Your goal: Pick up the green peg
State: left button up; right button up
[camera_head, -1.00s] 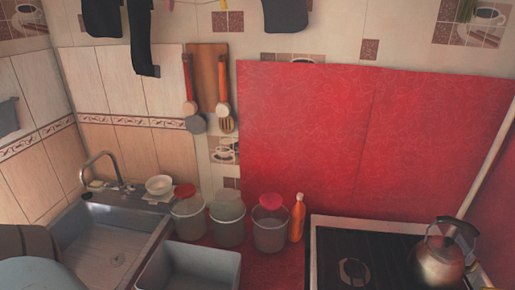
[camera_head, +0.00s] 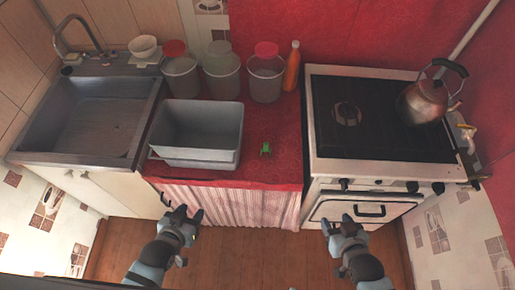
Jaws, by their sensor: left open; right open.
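A small green peg (camera_head: 266,148) lies on the red counter, just right of the grey bin and left of the stove. My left gripper (camera_head: 182,213) is open and empty, in front of the curtained counter edge, below and left of the peg. My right gripper (camera_head: 340,222) is open and empty in front of the oven door, below and right of the peg. Both grippers are apart from the peg, and nothing covers it.
The grey bin (camera_head: 197,134) stands close left of the peg. Several lidded containers and an orange bottle (camera_head: 291,66) line the back. The stove (camera_head: 376,118) with a kettle (camera_head: 423,101) is on the right, the sink (camera_head: 92,122) on the left. The red counter (camera_head: 275,172) around the peg is clear.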

aim_at(266, 149)
jog(key=z, duration=0.6)
jog(key=j+z, duration=0.4)
jog(key=k+j+z, duration=0.15)
jog(key=z, duration=0.2)
jog(key=k+j+z, duration=0.15)
jog(key=j+z, duration=0.25)
jog(key=k+j+z, duration=0.25)
jog(key=k+j, duration=0.4)
jog(key=i+j, duration=0.1)
jog(key=i, duration=0.35)
